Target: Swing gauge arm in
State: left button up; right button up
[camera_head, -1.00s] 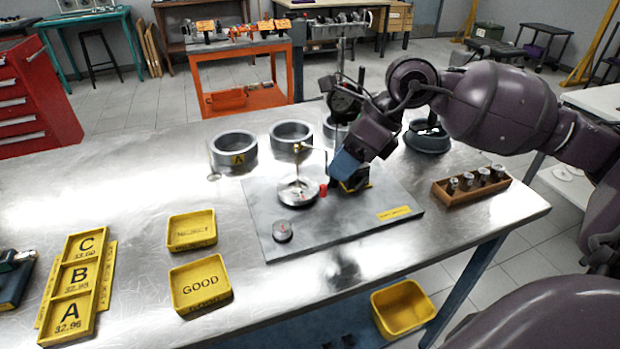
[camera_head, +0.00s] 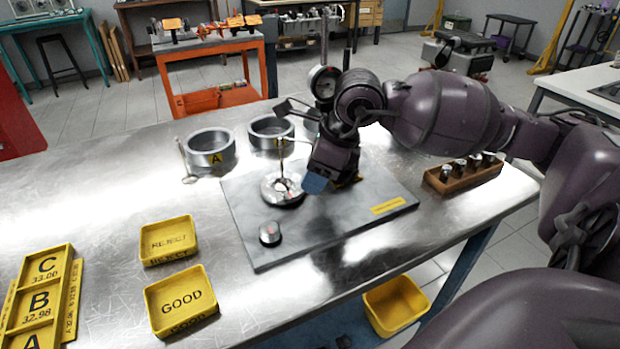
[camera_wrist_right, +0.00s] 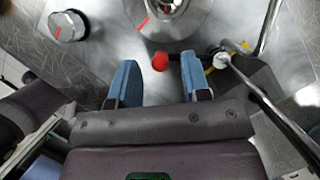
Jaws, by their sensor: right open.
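The gauge fixture stands on a grey plate (camera_head: 345,232) on the metal bench. It has a round metal base (camera_head: 283,190) and a thin upright post with a short arm (camera_head: 283,150) above it. My right gripper (camera_head: 315,183), with blue fingertips, is low over the plate just right of the round base. In the right wrist view, the open fingers (camera_wrist_right: 160,80) point toward a red knob (camera_wrist_right: 160,61), which lies just beyond and between the tips, apart from them. A metal rod (camera_wrist_right: 262,100) runs diagonally right of the fingers. My left gripper is out of view.
A small round knob (camera_head: 270,233) sits at the plate's front left. Yellow GOOD (camera_head: 181,302) and REJECT (camera_head: 167,240) trays stand to the left. A wooden block (camera_head: 462,174) with metal pieces is at the right. A dial (camera_head: 323,82) rises behind my arm.

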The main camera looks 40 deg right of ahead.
jog(key=shift+w+a+f, duration=0.15)
jog(key=shift+f, duration=0.3)
jog(key=shift+c, duration=0.6)
grip_shut()
